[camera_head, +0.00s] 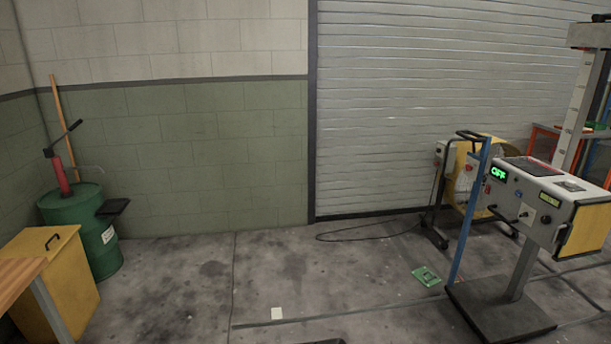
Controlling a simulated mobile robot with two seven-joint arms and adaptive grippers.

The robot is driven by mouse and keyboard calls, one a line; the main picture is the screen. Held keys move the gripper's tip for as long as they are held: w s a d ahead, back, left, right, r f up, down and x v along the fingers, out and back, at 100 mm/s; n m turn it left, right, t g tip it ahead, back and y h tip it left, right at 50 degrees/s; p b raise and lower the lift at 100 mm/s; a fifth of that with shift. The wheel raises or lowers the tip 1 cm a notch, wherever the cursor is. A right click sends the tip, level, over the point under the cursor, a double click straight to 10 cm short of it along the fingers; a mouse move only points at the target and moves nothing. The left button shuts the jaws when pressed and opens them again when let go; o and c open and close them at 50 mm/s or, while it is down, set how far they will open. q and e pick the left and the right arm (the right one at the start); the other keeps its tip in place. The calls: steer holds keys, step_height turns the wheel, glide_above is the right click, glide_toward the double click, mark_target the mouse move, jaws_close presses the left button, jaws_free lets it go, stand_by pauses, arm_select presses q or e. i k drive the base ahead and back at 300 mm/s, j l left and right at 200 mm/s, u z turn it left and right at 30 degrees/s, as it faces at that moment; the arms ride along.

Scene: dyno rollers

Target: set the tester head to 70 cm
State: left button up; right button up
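A grey-white box that looks like the tester head (540,208) is at the right, with a green display reading OFF (498,172), knobs and a yellow end face (585,232). Below it a grey post (523,268) stands on a dark floor base (500,312). A tall pale mast (578,110) with marks along it rises behind the box, with a grey block at its top. I cannot read its marks or tell the head's height. Neither of my grippers is in view.
A yellow drum fan (465,185) on a wheeled stand and a blue pole (470,220) are left of the tester. A green item (426,276) lies on the floor. A green drum (92,238) and yellow bin (60,280) stand at left. The middle floor is mostly clear.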

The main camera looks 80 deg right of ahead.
mark_target(502, 201)
steer(key=z, duration=4.1)
steer(key=i+l+u, duration=0.1)
steer(key=i, duration=0.95)
